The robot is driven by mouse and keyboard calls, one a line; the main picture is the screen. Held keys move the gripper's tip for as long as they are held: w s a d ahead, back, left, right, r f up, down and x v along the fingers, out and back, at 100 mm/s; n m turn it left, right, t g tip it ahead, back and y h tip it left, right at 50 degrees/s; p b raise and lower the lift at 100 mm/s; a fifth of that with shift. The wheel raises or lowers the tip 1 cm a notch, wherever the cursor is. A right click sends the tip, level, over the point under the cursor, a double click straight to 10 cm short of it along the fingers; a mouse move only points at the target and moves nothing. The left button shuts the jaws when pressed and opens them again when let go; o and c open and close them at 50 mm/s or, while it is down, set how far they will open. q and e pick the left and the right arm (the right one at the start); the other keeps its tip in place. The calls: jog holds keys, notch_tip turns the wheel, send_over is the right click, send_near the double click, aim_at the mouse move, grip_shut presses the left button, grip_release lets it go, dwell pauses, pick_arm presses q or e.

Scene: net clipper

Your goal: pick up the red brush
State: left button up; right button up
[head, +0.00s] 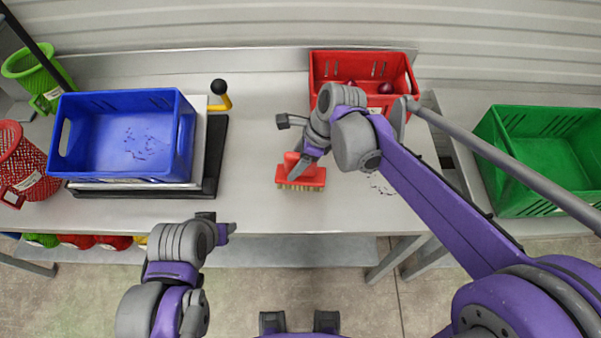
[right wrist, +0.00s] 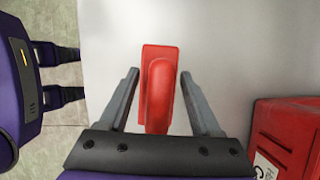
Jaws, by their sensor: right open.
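The red brush (head: 312,178) lies on the metal table (head: 255,130), bristles down, near the table's front edge. Its red handle also shows in the right wrist view (right wrist: 160,90). My right gripper (head: 290,145) is above the brush in the head view. In the right wrist view my right gripper (right wrist: 160,88) is open, with one finger on each side of the brush handle and visible gaps to both. My left gripper (head: 228,230) is in front of the table's edge, left of the brush; its jaws are not clear.
A red crate (head: 365,98) with dark red items stands behind the brush at the table's back. A blue crate (head: 125,172) sits on a scale (head: 208,175) at left. A green crate (head: 510,205) stands at far right. The table is clear left of the brush.

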grip_shut()
dwell(0.3)
dwell(1.1)
